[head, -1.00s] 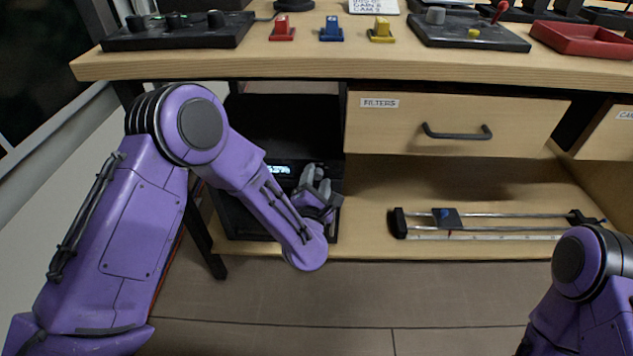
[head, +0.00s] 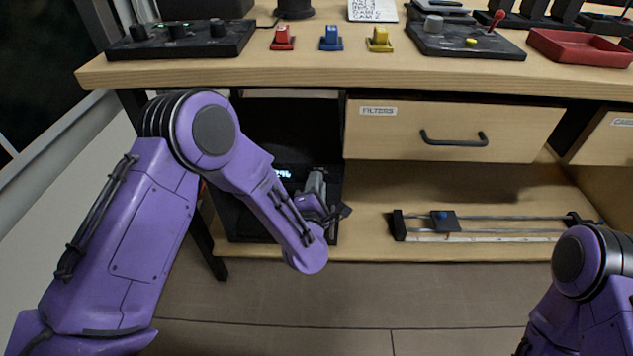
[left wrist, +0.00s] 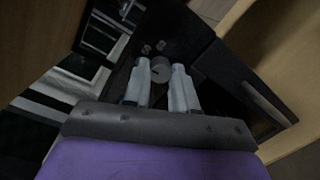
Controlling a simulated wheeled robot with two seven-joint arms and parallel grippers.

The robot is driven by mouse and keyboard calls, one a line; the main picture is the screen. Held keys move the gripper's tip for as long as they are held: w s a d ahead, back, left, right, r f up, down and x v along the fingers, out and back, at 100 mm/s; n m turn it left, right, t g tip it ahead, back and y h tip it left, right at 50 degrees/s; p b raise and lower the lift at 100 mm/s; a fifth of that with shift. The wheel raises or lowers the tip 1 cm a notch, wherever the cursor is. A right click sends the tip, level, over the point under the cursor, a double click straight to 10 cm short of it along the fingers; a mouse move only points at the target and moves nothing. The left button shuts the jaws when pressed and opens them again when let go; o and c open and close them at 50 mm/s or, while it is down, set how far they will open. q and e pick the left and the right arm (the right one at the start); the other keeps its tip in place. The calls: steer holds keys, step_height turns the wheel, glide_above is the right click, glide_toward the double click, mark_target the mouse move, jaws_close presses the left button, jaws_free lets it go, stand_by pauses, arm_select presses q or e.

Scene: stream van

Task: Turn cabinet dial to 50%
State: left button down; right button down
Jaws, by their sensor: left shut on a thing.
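The black cabinet (head: 290,120) stands under the left part of the desk. A small lit display (head: 283,173) glows on its front, with digits too small to read surely. My left gripper (head: 316,176) is at the cabinet front, just right of the display. In the left wrist view, its two pale fingers (left wrist: 161,76) are shut on the round grey dial (left wrist: 160,67), one on each side. The dial is hidden by the gripper in the head view. My right arm shows at the lower right, but its gripper is out of view.
A wooden drawer (head: 455,128) labelled FILTERS is right of the cabinet. Below it, a slider rail (head: 500,226) lies on the shelf. The desk edge (head: 330,72) overhangs the cabinet. The floor in front is clear.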

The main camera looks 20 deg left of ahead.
arm_select(q)
steer(key=shift+m+p, duration=1)
steer(key=shift+m, duration=1.1)
steer(key=c, duration=0.9)
jaws_free()
steer(key=s+d+p, duration=0.1)
steer(key=s+d, duration=0.1)
steer(key=s, duration=0.8)
steer(key=shift+s+r, duration=0.15)
steer(key=shift+r, duration=0.15)
steer(key=shift+d, duration=0.1)
